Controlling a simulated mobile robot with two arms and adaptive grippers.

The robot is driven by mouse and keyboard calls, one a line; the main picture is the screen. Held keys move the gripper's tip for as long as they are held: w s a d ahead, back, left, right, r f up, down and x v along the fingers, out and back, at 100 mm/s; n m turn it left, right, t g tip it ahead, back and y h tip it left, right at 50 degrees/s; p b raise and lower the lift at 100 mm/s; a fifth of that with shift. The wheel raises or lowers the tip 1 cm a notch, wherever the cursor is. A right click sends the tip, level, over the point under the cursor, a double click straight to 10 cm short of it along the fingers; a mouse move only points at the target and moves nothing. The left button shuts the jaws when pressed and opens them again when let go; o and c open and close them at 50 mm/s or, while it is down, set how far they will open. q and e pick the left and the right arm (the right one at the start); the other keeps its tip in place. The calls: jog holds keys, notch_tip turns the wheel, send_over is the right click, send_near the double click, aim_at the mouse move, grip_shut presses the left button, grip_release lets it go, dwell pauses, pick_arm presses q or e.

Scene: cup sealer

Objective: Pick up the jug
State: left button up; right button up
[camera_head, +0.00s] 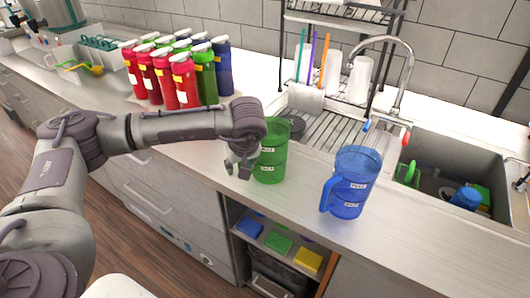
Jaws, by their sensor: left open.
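A green jug (270,158) stands upright on the counter, left of the sink. My left gripper (239,168) is open beside the jug's left side, fingers pointing down. The gripper and wrist cover part of the jug's left side and its handle is hidden. I cannot tell whether the fingers touch it or surround the handle. A blue translucent jug (352,184) stands upright to the right, near the counter's front edge, its handle facing left. My right gripper is not recognisable in this view.
Red, green and blue bottles (178,75) stand at the back left. A drying rack (325,112) and sink (450,165) with a faucet (402,70) lie behind and right. An open shelf (275,250) with coloured items is below. Counter between the jugs is clear.

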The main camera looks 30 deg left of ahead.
pick_arm(q)
jog(key=shift+d, duration=0.1)
grip_shut()
dwell(0.4)
